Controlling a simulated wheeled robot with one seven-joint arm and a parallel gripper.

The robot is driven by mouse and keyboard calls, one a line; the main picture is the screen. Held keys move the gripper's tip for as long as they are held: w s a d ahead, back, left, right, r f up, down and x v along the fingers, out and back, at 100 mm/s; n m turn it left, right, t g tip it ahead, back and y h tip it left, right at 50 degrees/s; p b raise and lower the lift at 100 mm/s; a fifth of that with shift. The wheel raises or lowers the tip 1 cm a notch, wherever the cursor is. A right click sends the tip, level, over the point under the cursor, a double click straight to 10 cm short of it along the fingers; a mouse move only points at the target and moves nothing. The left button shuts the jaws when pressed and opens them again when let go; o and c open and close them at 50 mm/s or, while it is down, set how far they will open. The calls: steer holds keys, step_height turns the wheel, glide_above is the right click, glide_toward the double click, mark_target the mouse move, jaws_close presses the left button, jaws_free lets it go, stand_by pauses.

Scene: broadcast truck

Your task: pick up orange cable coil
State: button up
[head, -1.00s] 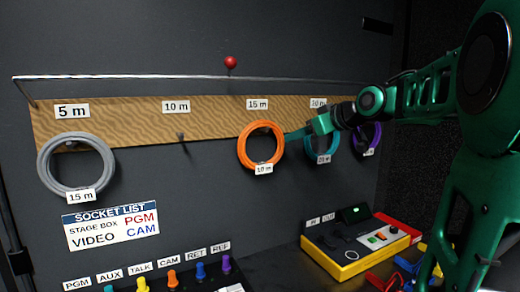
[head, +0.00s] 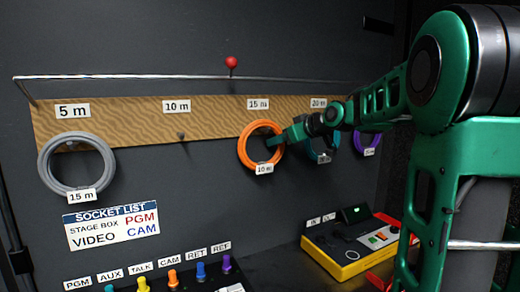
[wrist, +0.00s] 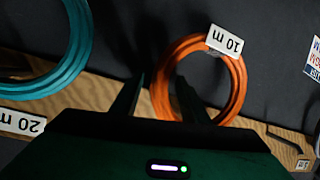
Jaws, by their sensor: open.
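The orange cable coil (head: 242,146) hangs on the wooden board under the "15 m" label and carries a "10 m" tag. In the wrist view the coil (wrist: 233,72) shows its tag at the top. My gripper (head: 274,143) is at the right side of the coil's ring. In the wrist view my gripper (wrist: 160,88) has its fingers apart, one on each side of the ring's left part. One finger is outside the ring and the other appears across its inside. Whether either finger touches the cable cannot be told.
A teal coil (wrist: 76,55) hangs close beside my gripper, and a purple coil (head: 375,143) hangs farther right. A grey coil (head: 43,165) hangs at the left. An empty peg (head: 181,136) sits under "10 m". A metal rail (head: 130,77) runs above the board (head: 215,117).

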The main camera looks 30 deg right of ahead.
steer(key=shift+w, duration=0.15)
steer(key=shift+c, duration=0.2)
jaws_close()
steer(key=shift+s+r, duration=0.4)
step_height(320, 180, up, 6)
steer(key=shift+f, duration=0.1)
steer(key=shift+s+r, duration=0.15)
steer(key=shift+r, duration=0.25)
steer(key=s, duration=1.9)
steer(key=shift+f, duration=0.2)
